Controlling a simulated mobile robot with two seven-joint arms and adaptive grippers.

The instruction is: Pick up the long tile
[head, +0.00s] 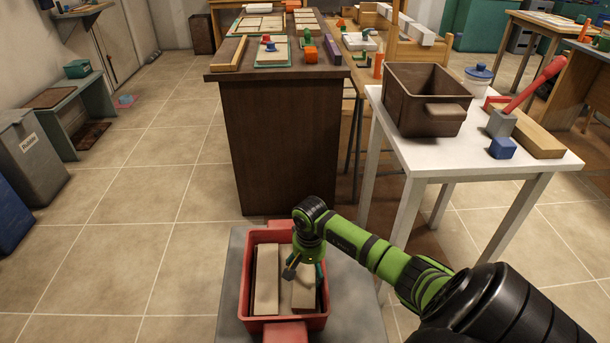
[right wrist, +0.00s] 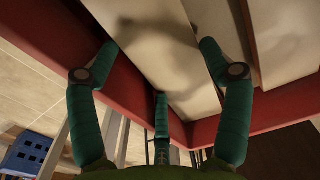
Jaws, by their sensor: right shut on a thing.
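A red bin (head: 240,290) holds long beige tiles. One long tile (head: 303,297) is at the right side of the bin and another tile (head: 266,282) is at the left. My right gripper (head: 304,272) reaches down into the bin and is shut on the right-hand long tile. In the right wrist view, the green fingers (right wrist: 160,62) stand on both sides of the held tile (right wrist: 150,40), with a third finger at its near end. The arm hides part of the bin's far right corner. My left gripper is not in view.
The bin stands on a grey surface (head: 350,300). A white table (head: 400,155) at the right carries a brown bin (head: 425,95), a red-handled mallet (head: 530,85) and a blue block (head: 502,148). A dark brown workbench (head: 280,140) stands behind.

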